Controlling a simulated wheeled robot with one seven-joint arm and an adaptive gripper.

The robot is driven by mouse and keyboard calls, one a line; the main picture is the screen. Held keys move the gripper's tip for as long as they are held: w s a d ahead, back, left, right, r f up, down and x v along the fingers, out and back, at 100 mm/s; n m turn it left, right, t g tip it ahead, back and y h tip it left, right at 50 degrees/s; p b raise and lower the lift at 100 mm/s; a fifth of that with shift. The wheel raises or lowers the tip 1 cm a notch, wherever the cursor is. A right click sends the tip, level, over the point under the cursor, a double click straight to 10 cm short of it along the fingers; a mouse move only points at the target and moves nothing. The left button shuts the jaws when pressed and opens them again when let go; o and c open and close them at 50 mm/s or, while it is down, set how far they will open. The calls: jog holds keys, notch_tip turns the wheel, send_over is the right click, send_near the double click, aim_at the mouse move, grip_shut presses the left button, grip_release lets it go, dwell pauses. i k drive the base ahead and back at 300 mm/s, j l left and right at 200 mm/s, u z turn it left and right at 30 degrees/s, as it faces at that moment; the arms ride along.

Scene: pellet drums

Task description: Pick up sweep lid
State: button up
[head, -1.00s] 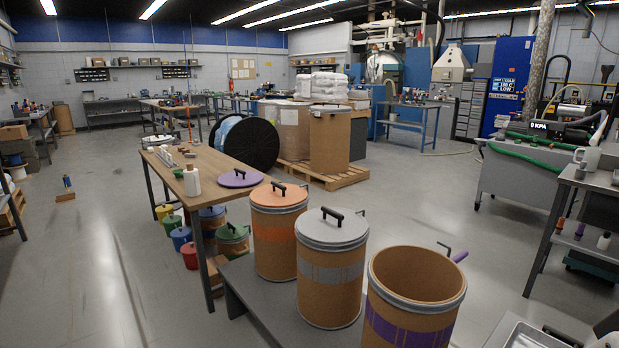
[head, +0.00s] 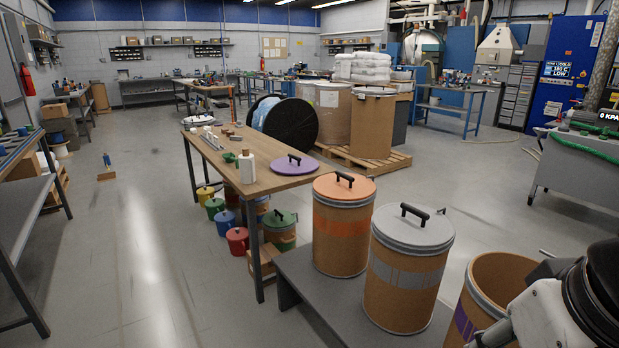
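A purple lid (head: 287,166) with a black bar handle lies flat on the near end of the wooden table (head: 215,165). An open brown drum (head: 478,303) with a purple band stands at the lower right, without a lid. Part of my arm covers its right side. An orange lid (head: 344,189) sits on the orange-banded drum (head: 340,241), and a grey lid (head: 413,227) sits on the grey-banded drum (head: 400,287). None of these lids is marked "sweep". My gripper's fingers cannot be made out; only grey and black arm parts show at lower right.
The three drums stand on a low dark platform (head: 306,287). A black reel (head: 290,124) and a pallet (head: 362,162) with drums are behind.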

aim_at(291, 164)
jog(key=i+j+u, duration=0.6)
jog(key=i, duration=0.2)
jog(key=i+j+u, duration=0.15)
jog(key=i+u, duration=0.15)
jog(key=i, duration=0.15)
jog(key=i+u, duration=0.3)
jog(key=i, duration=0.15)
jog(key=i+z, duration=0.2)
jog(key=i, duration=0.3)
jog(key=i+j+z, duration=0.2)
jog(key=i, duration=0.35)
jog(key=i+j+z, duration=0.2)
jog(key=i, duration=0.3)
jog(key=i+z, duration=0.7)
jog(key=z, duration=0.15)
jog(key=i+j+z, duration=0.15)
jog(key=i+z, duration=0.3)
jog(key=k, duration=0.1)
